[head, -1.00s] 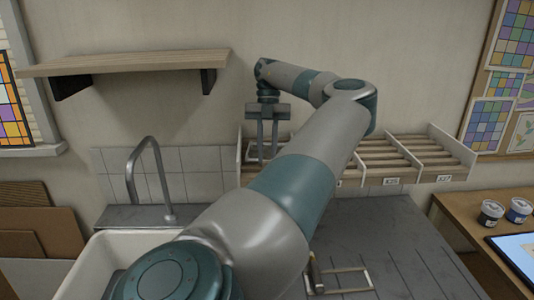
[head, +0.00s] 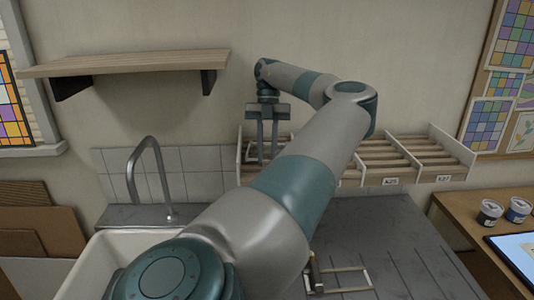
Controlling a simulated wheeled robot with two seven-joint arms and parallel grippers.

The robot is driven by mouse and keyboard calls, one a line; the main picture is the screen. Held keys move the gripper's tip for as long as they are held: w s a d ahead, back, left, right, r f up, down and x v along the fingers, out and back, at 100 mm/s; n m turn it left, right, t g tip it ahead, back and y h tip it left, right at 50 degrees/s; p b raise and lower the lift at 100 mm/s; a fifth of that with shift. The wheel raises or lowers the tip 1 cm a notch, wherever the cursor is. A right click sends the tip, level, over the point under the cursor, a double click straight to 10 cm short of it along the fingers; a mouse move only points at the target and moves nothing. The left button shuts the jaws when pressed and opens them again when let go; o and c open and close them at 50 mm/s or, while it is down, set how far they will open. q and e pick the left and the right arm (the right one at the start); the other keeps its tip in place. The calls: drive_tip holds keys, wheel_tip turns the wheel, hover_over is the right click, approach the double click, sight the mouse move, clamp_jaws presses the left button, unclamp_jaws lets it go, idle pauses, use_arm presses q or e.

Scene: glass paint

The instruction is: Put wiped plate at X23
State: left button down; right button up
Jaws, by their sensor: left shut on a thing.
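My left gripper (head: 267,156) points down into the left part of the slotted wall rack (head: 462,150). It is shut on a thin thing, which I take to be the plate; its outline is too faint to make out. The gripper's fingertips are between the rack's dividers. Two labels show on the rack's front, apparently X25 (head: 390,181) and X27 (head: 443,178). My left arm covers the front of the rack further left, and no X23 label shows. My right gripper is not in view.
A sink (head: 85,270) with a curved tap (head: 150,165) is at the lower left. A wooden shelf (head: 125,63) is above it. A small metal frame (head: 345,280) lies on the grey counter (head: 390,230). Paint jars (head: 490,211) stand on the right table.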

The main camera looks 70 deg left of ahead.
use_arm(q)
drive_tip(key=c, duration=1.5)
unclamp_jaws()
drive_tip(key=o, duration=0.7)
drive_tip(key=shift+c, duration=0.2)
drive_tip(key=shift+r, duration=0.1)
drive_tip(key=shift+r+p, duration=1.75)
drive_tip(key=shift+p, duration=0.15)
drive_tip(key=shift+r+p, duration=1.45)
drive_tip(key=shift+r, duration=0.05)
drive_tip(key=shift+r+p, duration=0.65)
drive_tip(key=shift+r, duration=0.05)
drive_tip(key=shift+d+f, duration=0.1)
